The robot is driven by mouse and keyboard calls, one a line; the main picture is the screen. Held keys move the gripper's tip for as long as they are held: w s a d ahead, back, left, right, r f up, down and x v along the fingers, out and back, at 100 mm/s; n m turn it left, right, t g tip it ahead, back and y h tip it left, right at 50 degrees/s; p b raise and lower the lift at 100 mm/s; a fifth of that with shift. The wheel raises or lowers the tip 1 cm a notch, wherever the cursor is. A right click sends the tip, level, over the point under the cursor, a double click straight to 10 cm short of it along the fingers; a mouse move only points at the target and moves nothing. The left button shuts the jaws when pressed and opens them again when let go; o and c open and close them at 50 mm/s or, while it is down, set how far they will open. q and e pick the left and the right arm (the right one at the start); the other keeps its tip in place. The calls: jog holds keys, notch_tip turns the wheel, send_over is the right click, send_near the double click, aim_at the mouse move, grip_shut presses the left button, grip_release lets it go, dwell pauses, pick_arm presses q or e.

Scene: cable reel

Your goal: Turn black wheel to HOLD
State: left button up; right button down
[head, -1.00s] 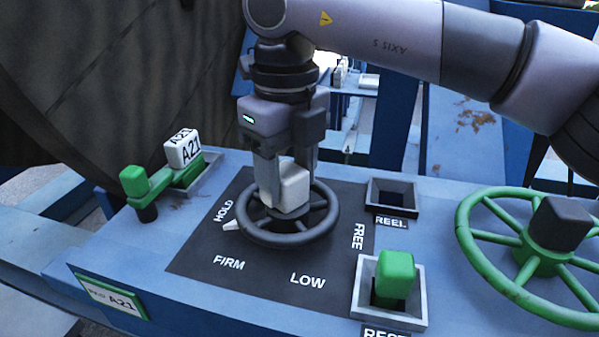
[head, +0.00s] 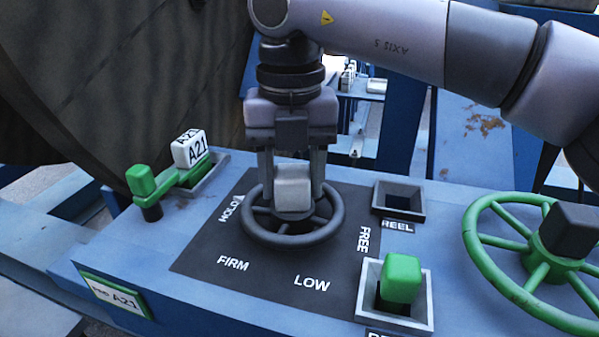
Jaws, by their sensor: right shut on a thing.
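The black wheel (head: 293,240) lies on a dark dial plate (head: 200,265) with the words HOLD, FIRM, LOW and FREE around it. A small white pointer (head: 238,200) at the wheel's upper left rim is beside the word HOLD (head: 229,210), at its upper end. My right gripper (head: 292,195) points down over the wheel's centre and is shut on the white hub block (head: 293,188). My left gripper is not in view.
A green wheel (head: 480,265) with a black knob stands at the right. A green button block (head: 402,278) sits in a grey frame in front, and an empty square socket (head: 399,199) is behind.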

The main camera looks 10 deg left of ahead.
dwell(0.5)
jog(key=c, duration=0.5)
grip_release()
notch_tip(320, 180, up, 7)
jog(key=shift+r, duration=0.1)
